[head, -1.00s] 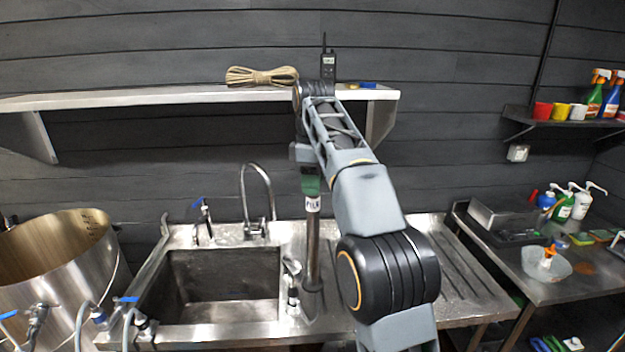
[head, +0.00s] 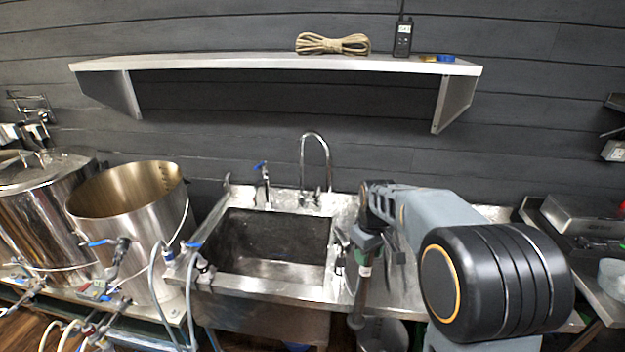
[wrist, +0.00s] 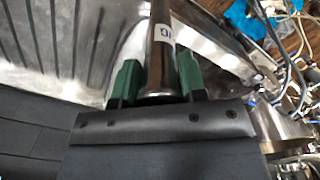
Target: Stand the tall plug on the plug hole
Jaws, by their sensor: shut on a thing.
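The tall plug is a steel tube (head: 361,292) with a white label and a wider dark foot. My gripper (head: 366,246) is shut on its upper end and holds it roughly upright, to the right of the sink basin (head: 225,245), near the counter's front edge. In the wrist view the tube (wrist: 160,55) runs between the two green fingers (wrist: 157,80); its lower end is out of sight there. I cannot make out the plug hole; the basin floor is dark and partly hidden by the front rim.
A tall tap (head: 316,150) and a blue-handled valve (head: 264,180) stand behind the basin. Small fittings (head: 340,255) stand at its right rim. A steel pot (head: 125,235) with hoses is on the left. A shelf (head: 250,63) with rope (head: 332,44) hangs above.

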